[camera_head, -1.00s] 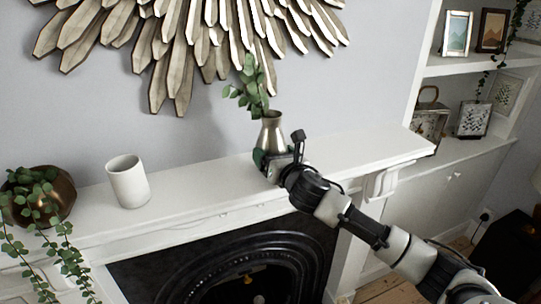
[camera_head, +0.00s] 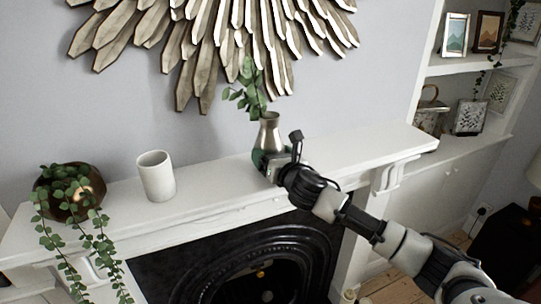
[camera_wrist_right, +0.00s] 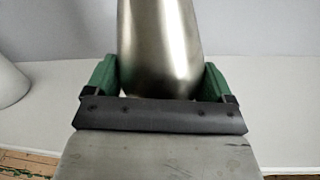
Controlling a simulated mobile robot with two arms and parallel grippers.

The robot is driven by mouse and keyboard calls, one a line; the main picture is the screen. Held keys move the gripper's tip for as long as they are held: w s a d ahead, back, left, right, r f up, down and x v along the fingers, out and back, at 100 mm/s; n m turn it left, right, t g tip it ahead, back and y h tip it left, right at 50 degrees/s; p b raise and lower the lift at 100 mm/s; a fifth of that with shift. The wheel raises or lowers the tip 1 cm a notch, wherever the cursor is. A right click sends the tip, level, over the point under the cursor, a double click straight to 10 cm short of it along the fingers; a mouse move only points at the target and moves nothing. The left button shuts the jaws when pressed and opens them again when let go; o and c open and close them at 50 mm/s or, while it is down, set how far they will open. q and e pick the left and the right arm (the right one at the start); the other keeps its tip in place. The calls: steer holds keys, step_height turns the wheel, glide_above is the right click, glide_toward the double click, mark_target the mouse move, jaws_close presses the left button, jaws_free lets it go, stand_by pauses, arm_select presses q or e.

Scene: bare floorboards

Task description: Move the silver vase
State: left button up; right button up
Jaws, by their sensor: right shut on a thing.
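The silver vase (camera_head: 269,131) stands upright on the white mantel shelf (camera_head: 215,187) with green leafy stems (camera_head: 247,92) in it. My right gripper (camera_head: 268,160) is around the lower part of the vase. In the right wrist view the vase (camera_wrist_right: 160,45) fills the space between the two green fingers of the gripper (camera_wrist_right: 160,80), which are shut on it. Its top and the leaves are out of that view. My left gripper is not in view.
A white cup (camera_head: 156,177) and a bronze pot (camera_head: 91,190) with a trailing plant stand left on the mantel. A sunburst wall piece (camera_head: 205,60) hangs above. The mantel is clear right of the vase. Shelves with frames (camera_head: 455,33) stand at the right.

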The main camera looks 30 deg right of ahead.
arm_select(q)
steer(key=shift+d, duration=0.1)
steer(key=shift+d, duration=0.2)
arm_select(e)
steer(key=o, duration=1)
steer(key=shift+d, duration=0.1)
steer(key=shift+s+f+b, duration=0.15)
steer(key=shift+s+b, duration=0.15)
steer(key=shift+s, duration=0.3)
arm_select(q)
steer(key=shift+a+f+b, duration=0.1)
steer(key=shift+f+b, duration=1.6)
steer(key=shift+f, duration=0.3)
arm_select(e)
steer(key=shift+s+d, duration=0.15)
steer(key=shift+s, duration=4.65)
